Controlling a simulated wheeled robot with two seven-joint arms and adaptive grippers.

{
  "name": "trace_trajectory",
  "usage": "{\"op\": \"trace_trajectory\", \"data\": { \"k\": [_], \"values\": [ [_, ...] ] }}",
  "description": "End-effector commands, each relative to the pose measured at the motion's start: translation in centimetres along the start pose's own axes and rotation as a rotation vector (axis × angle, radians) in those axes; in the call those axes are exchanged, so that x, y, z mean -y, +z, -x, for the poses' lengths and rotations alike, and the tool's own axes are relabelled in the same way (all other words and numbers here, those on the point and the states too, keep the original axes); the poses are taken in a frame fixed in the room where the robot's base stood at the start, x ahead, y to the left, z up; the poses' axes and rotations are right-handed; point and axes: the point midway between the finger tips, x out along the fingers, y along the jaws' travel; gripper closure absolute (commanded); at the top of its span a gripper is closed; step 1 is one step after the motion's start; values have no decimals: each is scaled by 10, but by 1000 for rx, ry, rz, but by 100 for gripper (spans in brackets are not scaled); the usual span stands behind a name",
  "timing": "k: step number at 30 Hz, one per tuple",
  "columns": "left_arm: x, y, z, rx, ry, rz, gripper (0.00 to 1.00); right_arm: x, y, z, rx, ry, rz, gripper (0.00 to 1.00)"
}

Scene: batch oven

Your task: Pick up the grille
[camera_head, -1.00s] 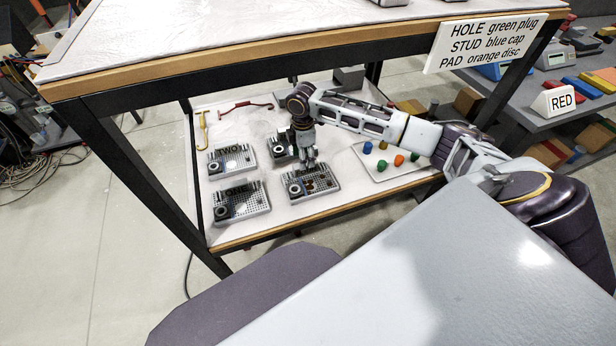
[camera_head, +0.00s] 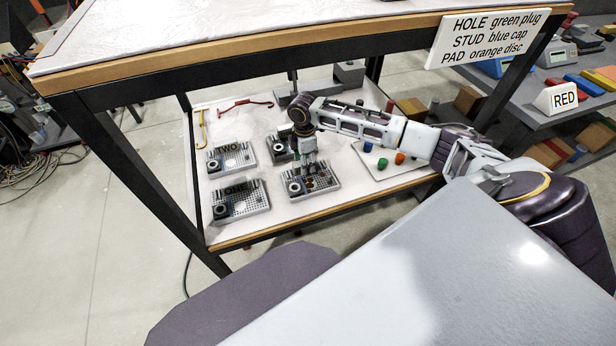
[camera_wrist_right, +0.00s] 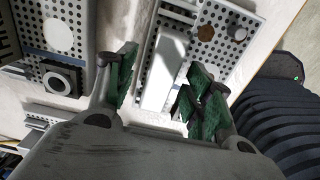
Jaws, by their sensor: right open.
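Several grey perforated plates, grille-like, lie on the lower shelf. The front right grille (camera_head: 325,187) carries small brown-orange discs and a dark ring block at its left end. My right gripper (camera_head: 309,168) points down over that grille's back edge. In the right wrist view my open right gripper (camera_wrist_right: 163,92) has green pads on both sides, with the perforated plate (camera_wrist_right: 238,60) and a pale block below and beyond them. My left gripper is out of view.
Plates marked TWO (camera_head: 232,157) and ONE (camera_head: 240,198) lie to the left. A pale tray (camera_head: 408,170) with coloured pieces lies to the right. The upper tabletop (camera_head: 230,30) and dark frame legs surround the shelf. A red hooked tool (camera_head: 246,103) lies behind.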

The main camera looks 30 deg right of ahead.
Motion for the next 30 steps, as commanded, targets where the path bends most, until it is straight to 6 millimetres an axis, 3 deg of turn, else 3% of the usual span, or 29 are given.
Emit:
{"op": "trace_trajectory", "data": {
  "k": [6,21,30],
  "values": [
    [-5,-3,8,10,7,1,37,0,0,-14,1,0,1,48],
    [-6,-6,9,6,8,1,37,0,0,-14,1,0,1,48],
    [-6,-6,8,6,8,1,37,0,0,-14,1,0,1,87]
  ]
}}
